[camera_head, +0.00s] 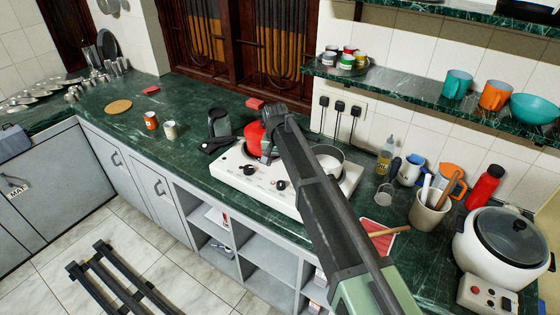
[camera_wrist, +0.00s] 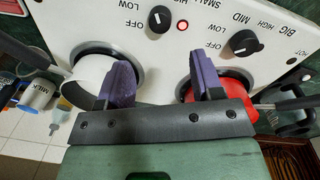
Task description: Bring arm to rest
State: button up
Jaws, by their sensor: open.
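My gripper (camera_wrist: 162,62) is open, its two purple fingers apart with nothing between them in the wrist view. It is over the white stove (camera_wrist: 190,60), facing the control panel with its black knobs. A pale pan (camera_wrist: 85,85) lies beyond the left finger and a red pan (camera_wrist: 236,88) beyond the right finger, both partly hidden. In the head view, my arm reaches from the lower right across the stove (camera_head: 235,178), and its end hides part of the red pan (camera_head: 252,132). The pale pan (camera_head: 328,157) stands right of the arm.
The green counter (camera_head: 100,130) holds cups and plates at left. A utensil crock (camera_head: 428,212), red bottle (camera_head: 484,186) and rice cooker (camera_head: 500,240) crowd the right. A shelf (camera_head: 410,95) with mugs overhangs the counter. A dark rack (camera_head: 120,285) stands on the floor.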

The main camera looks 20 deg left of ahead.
jog(key=shift+r, duration=0.4)
jog(key=s+d, duration=0.7)
jog(key=d, duration=0.7)
jog(key=s+d+m, duration=0.1)
jog(key=s+d, duration=0.6)
jog(key=d, duration=0.7)
jog(key=s+d, duration=0.8)
jog(key=d, duration=0.6)
jog(key=shift+d+m+y, duration=0.15)
jog(key=shift+m+y, duration=0.15)
jog(key=shift+m, duration=0.1)
